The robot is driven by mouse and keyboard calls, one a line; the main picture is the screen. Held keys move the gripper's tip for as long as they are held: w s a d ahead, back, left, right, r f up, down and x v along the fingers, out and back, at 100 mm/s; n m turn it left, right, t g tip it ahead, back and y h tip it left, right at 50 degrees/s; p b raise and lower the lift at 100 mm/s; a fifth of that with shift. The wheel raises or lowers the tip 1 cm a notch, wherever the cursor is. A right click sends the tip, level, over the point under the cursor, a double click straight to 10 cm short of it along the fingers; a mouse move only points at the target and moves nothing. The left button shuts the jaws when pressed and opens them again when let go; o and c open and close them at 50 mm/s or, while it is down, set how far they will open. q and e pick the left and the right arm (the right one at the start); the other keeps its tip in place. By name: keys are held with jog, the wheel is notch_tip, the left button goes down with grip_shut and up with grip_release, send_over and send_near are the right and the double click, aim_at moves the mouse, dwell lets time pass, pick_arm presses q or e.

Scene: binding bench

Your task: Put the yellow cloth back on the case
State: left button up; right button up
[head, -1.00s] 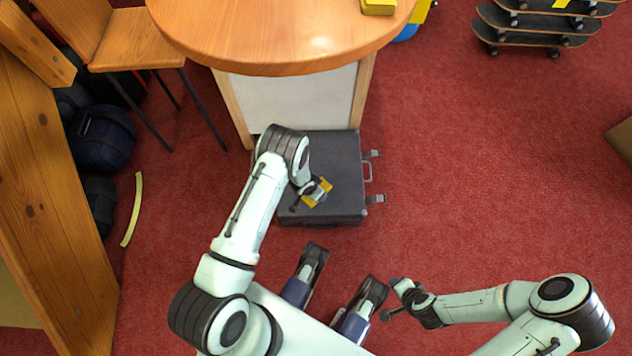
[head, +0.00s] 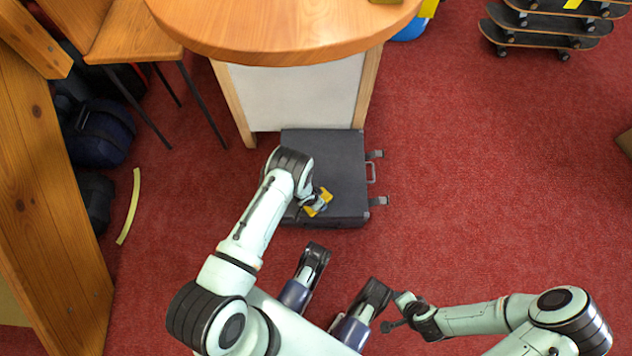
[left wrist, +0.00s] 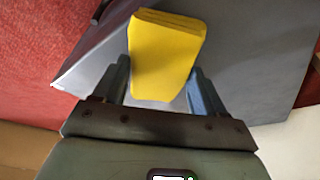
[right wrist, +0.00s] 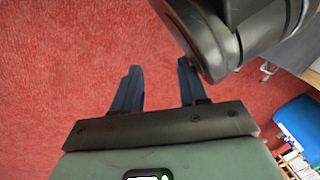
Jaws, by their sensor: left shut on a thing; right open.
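The yellow cloth (head: 325,194) is a small folded pad over the front part of the dark grey case (head: 342,160), which lies flat on the red carpet. My left gripper (head: 317,203) is shut on the cloth. In the left wrist view the cloth (left wrist: 166,55) sits between the two fingers, with the case lid (left wrist: 250,60) behind it. I cannot tell whether the cloth touches the lid. My right gripper (head: 391,312) is open and empty over bare carpet, well to the front right of the case; its spread fingers show in the right wrist view (right wrist: 158,72).
A round wooden table (head: 290,35) stands behind the case. A wooden chair (head: 135,35) and dark bags (head: 103,135) are at the left, with a yellow strip (head: 129,207) on the floor. Skateboards (head: 545,40) are stacked at the back right. The carpet right of the case is clear.

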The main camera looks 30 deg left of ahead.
pick_arm(q)
jog(key=shift+f, duration=0.15)
jog(key=o, duration=1)
pick_arm(e)
jog(key=shift+s+f, duration=0.2)
pick_arm(q)
jog(key=p+v, duration=0.2)
jog(key=v, duration=0.2)
jog(key=shift+r, duration=0.4)
jog(key=s+d+r+n+p, duration=0.1)
jog(key=s+d+r+n, duration=0.1)
jog(key=s+r, duration=0.3)
jog(key=s+d+r+n+g+h, duration=0.1)
jog(key=s+d+r+n, duration=0.2)
jog(key=s+r, duration=0.3)
jog(key=s+d+r+n+p, duration=0.1)
jog(key=s+d+r+n, duration=0.1)
jog(key=s+r, duration=0.3)
jog(key=shift+s+d+r+h+p, duration=0.15)
jog(key=shift+s+h+p, duration=0.05)
jog(key=shift+s, duration=0.3)
jog(key=shift+s+d+r+h+p, duration=0.15)
jog(key=shift+s+d+h, duration=0.05)
jog(key=shift+s, duration=0.35)
pick_arm(e)
notch_tip(320, 180, up, 7)
jog(key=a, duration=0.3)
jog(key=shift+n+y, duration=0.3)
jog(key=shift+y, duration=0.1)
